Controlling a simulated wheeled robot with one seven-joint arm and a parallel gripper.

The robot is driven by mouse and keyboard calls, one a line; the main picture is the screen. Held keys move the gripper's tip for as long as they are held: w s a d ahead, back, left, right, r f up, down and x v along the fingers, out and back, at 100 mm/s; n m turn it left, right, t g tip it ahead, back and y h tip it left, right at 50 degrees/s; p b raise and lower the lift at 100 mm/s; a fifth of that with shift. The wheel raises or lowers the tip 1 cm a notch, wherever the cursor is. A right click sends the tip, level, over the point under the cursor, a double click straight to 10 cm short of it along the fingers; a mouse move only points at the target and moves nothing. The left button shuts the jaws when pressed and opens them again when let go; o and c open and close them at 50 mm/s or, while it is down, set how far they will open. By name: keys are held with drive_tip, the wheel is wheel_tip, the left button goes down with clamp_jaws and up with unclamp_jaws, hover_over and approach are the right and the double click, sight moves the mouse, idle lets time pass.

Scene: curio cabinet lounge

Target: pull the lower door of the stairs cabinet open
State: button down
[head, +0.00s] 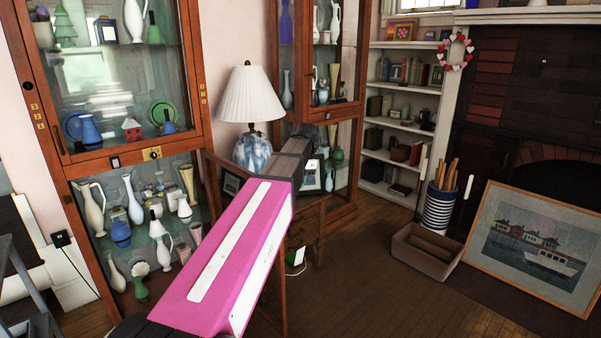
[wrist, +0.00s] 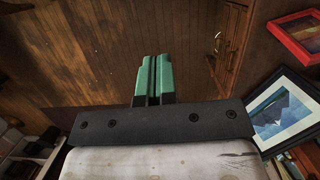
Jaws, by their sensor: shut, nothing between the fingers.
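The tall wooden cabinet with glass doors (head: 195,75) stands at the left in the head view. Its lower glass section (head: 110,215) shows vases and figurines behind it. A small dark fitting (head: 115,162) and a brass lock plate (head: 152,154) sit on the rail between the upper and lower sections. My pink arm covers the lower right of this section, so I cannot tell whether the lower door stands ajar. My gripper (wrist: 153,79) shows in the wrist view with its green fingers together and empty, above brown wood boards. In the head view its fingers are hidden.
A white-shaded lamp (head: 250,95) stands on a small wooden table beside the cabinet. A second glass cabinet (head: 358,100) is behind. A grey bin (head: 425,250) and a framed boat picture (head: 535,245) are at the right. The wooden floor (head: 370,295) in front is clear.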

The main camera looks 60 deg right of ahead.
drive_tip(key=shift+w+a+f, duration=0.25)
drive_tip(key=shift+a+f, duration=0.15)
drive_tip(key=shift+a, duration=0.3)
drive_tip(key=shift+w+a+f, duration=0.3)
drive_tip(key=shift+a+f, duration=0.05)
drive_tip(key=shift+a, duration=0.4)
drive_tip(key=shift+w+a+f, duration=0.25)
drive_tip(key=shift+a+f, duration=0.15)
drive_tip(key=shift+a, duration=0.3)
